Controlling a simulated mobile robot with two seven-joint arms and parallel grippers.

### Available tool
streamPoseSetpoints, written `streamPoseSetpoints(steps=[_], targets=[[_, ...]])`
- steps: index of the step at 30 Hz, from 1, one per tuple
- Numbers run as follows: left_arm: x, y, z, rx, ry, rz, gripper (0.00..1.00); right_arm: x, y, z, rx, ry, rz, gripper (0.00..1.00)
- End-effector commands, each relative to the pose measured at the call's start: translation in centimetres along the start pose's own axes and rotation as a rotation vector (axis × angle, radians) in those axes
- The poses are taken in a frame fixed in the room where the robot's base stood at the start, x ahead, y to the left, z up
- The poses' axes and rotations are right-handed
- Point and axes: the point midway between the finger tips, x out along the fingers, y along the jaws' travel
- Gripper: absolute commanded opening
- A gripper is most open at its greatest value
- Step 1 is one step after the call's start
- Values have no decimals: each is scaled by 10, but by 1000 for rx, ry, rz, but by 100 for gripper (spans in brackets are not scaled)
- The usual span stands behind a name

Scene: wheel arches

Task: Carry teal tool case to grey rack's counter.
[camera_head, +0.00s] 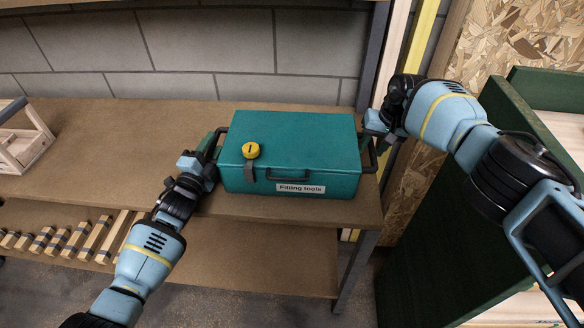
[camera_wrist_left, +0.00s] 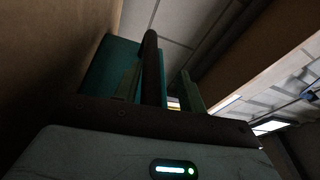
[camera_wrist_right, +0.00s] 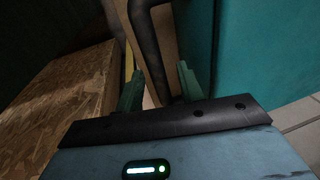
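The teal tool case (camera_head: 295,150), labelled "Fitting tools", sits upright on the brown shelf board (camera_head: 95,150) near its right end. It has a yellow disc-shaped tag (camera_head: 251,150) and a dark front handle. My left gripper (camera_head: 212,143) is at the case's left end; in the left wrist view its fingers (camera_wrist_left: 162,92) stand apart with a dark side handle (camera_wrist_left: 152,62) between them. My right gripper (camera_head: 370,138) is at the right end; in the right wrist view its fingers (camera_wrist_right: 158,90) stand apart around the other dark side handle (camera_wrist_right: 148,45).
A wooden crate (camera_head: 22,140) stands on the board at the far left. Several wooden strips (camera_head: 60,238) lie on the lower shelf. A grey post (camera_head: 372,50) rises behind the case. A dark green cabinet (camera_head: 425,240) stands at right. The board left of the case is clear.

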Motion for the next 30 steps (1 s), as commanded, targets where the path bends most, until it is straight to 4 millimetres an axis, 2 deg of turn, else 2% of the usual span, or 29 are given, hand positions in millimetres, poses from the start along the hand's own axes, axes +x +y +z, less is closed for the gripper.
streamPoseSetpoints(steps=[8,21,25,30], targets=[[-27,0,1,1,-1,0,39,0,0,0,0,0,0,38],[-101,1,0,0,0,2,39,0,0,0,0,0,0,38],[-113,1,1,0,-1,2,39,0,0,0,0,0,0,38],[-119,0,0,0,0,0,39,0,0,0,0,0,0,38]])
